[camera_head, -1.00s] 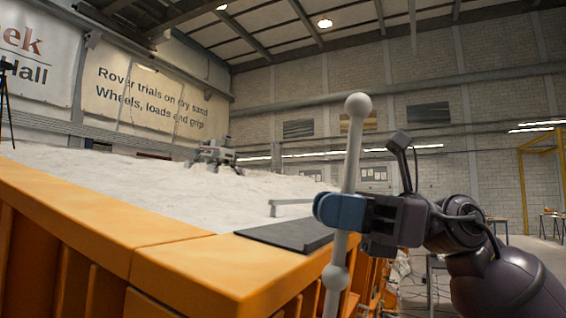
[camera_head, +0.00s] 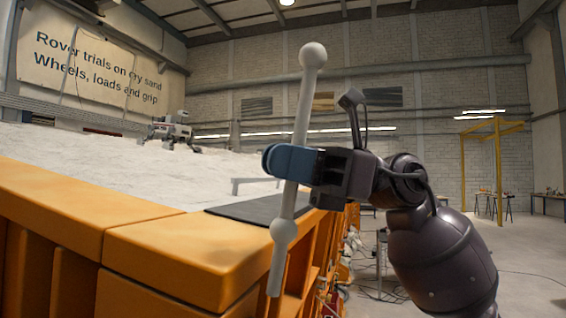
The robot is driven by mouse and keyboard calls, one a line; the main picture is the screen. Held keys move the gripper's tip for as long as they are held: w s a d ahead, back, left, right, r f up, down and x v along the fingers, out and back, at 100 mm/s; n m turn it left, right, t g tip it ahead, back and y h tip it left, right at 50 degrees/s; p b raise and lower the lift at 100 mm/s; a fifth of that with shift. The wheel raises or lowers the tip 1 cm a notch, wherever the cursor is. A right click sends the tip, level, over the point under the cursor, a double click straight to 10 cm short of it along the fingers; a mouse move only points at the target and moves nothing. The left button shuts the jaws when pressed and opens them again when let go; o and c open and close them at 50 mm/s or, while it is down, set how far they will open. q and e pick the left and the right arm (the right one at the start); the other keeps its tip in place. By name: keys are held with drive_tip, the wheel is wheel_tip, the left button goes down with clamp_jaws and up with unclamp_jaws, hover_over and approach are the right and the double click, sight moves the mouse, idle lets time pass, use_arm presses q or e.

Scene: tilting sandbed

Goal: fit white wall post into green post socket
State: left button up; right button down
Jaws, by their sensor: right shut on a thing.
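The white wall post (camera_head: 304,108) is a slim rod with a ball at its top and another ball lower down, with a short stub below. It stands nearly upright, its top leaning slightly right. My right gripper (camera_head: 290,163), with blue fingers, is shut on the post around its middle and holds it in front of the sandbed's orange corner. The post's lower tip hangs in front of the orange wall. I see no green post socket in this view. My left gripper is not in view.
The orange sandbed wall (camera_head: 170,247) fills the lower left, with pale sand (camera_head: 80,160) behind it. A dark flat plate (camera_head: 250,209) lies at the corner. A small rover (camera_head: 171,130) stands on the sand. Open floor and a yellow frame (camera_head: 497,160) are at right.

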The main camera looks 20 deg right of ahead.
sight(273, 242)
drive_tip(key=shift+w+a+f+b, duration=0.15)
drive_tip(key=shift+f+b, duration=0.65)
drive_tip(key=shift+f, duration=0.3)
drive_tip(key=shift+w+a+f+b, duration=0.1)
drive_tip(key=shift+a+f+b, duration=0.05)
drive_tip(key=shift+f+b, duration=0.8)
drive_tip(key=shift+f, duration=0.1)
drive_tip(key=shift+f, duration=0.45)
drive_tip(key=shift+w+a+f+b, duration=0.1)
drive_tip(key=shift+a+f+b, duration=0.05)
drive_tip(key=shift+f+b, duration=0.65)
drive_tip(key=shift+f, duration=0.35)
drive_tip(key=shift+a+f+b, duration=0.1)
drive_tip(key=shift+f+b, duration=0.1)
drive_tip(key=shift+b, duration=0.1)
